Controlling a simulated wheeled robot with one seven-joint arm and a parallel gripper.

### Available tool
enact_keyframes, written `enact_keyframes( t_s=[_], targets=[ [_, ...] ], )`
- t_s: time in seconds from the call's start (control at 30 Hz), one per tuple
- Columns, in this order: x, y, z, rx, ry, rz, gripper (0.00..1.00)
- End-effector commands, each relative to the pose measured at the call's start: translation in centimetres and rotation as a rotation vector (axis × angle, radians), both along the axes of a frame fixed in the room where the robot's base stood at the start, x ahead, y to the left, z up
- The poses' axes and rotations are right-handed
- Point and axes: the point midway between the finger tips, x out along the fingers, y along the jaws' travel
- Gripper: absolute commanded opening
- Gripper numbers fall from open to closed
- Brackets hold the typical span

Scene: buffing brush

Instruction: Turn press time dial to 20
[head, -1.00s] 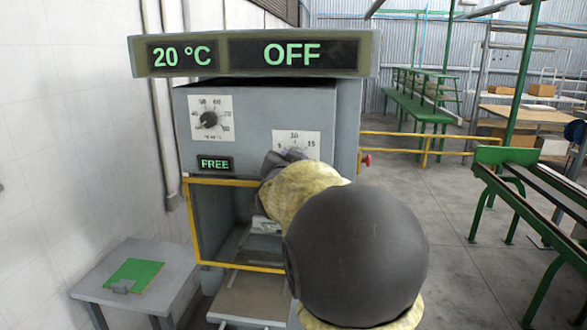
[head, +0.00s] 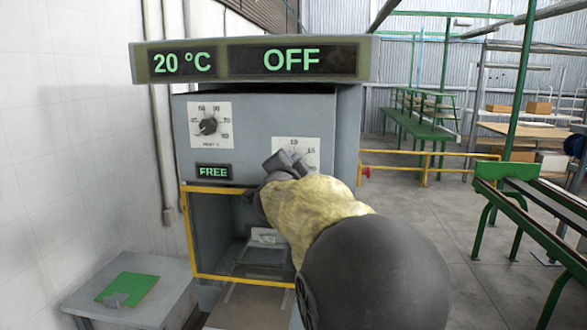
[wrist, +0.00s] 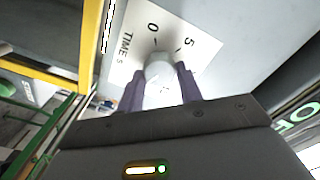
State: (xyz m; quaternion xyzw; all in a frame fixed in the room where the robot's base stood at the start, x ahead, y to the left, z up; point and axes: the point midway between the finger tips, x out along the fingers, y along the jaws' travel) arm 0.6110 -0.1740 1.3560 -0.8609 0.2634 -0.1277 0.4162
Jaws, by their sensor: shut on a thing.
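The grey press (head: 260,120) stands ahead, with a display (head: 255,60) reading 20 °C and OFF. In the wrist view the scale (wrist: 183,30) shows TIME s, 0 and 5. My gripper (wrist: 160,80) is shut on the pale press time dial (wrist: 160,68), one dark finger on each side. In the head view my gripper (head: 280,165) covers the dial. The dial's pointer setting cannot be read.
A second dial (head: 208,126) is at the panel's upper left, above a FREE display (head: 213,171). The yellow-framed opening (head: 187,235) is below. A red button (head: 366,172) is at the right side. A side table (head: 165,285) holds a green plate (head: 127,289).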

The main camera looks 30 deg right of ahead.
Motion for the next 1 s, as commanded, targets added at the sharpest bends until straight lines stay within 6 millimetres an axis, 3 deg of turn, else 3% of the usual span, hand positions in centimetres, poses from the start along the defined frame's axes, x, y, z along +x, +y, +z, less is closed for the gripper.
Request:
enact_keyframes(
  t_s=[0.27,0.3,0.4,0.77,1.0],
  targets=[
    [0.1,0.1,-0.4,0.005,0.007,0.003,0.13],
    [0.1,0.1,-0.4,0.005,0.007,0.003,0.43],
    [0.1,0.1,-0.3,0.003,0.006,0.002,0.57],
    [-0.3,0.3,-0.1,0.001,0.001,0.002,0.57],
    [-3.0,2.1,0.0,0.001,0.0,0.004,0.57]
  ],
)
